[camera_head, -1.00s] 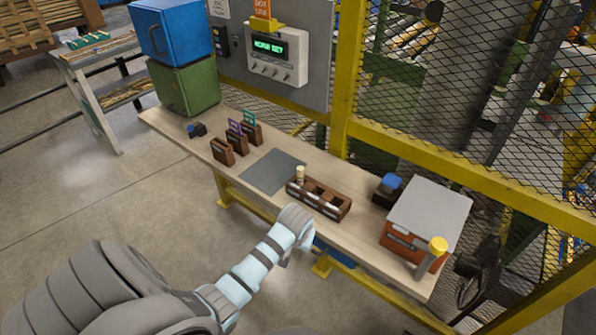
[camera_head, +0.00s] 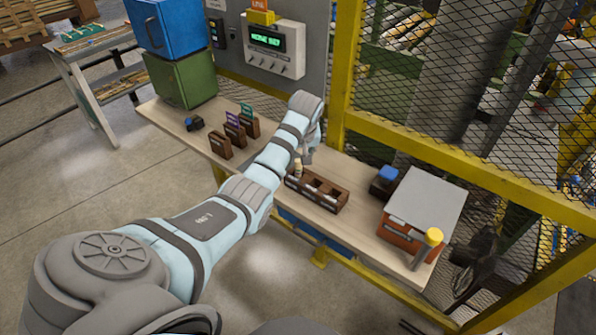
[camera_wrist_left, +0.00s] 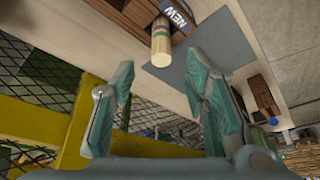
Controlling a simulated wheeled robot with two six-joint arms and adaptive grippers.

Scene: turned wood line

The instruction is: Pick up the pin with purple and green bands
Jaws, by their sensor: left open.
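The pin (camera_wrist_left: 160,46) is pale wood with a purple band and a greenish band. In the left wrist view its round end faces the camera, beyond the fingertips. In the head view the pin (camera_head: 297,167) stands upright at the left end of the dark wooden tray (camera_head: 326,203). My left gripper (camera_wrist_left: 160,84) is open and empty, with the pin ahead of the gap between its fingers and apart from them. In the head view the left gripper (camera_head: 306,156) is small and close to the pin, partly hidden by its own wrist. My right gripper is out of view.
A grey mat, mostly hidden by my arm in the head view, shows in the left wrist view (camera_wrist_left: 192,60). Wooden holders (camera_head: 221,147) with coloured tags stand left. A blue-topped black object (camera_head: 384,180) and an orange box (camera_head: 405,237) stand right. Yellow-framed mesh fencing (camera_head: 440,150) lies behind.

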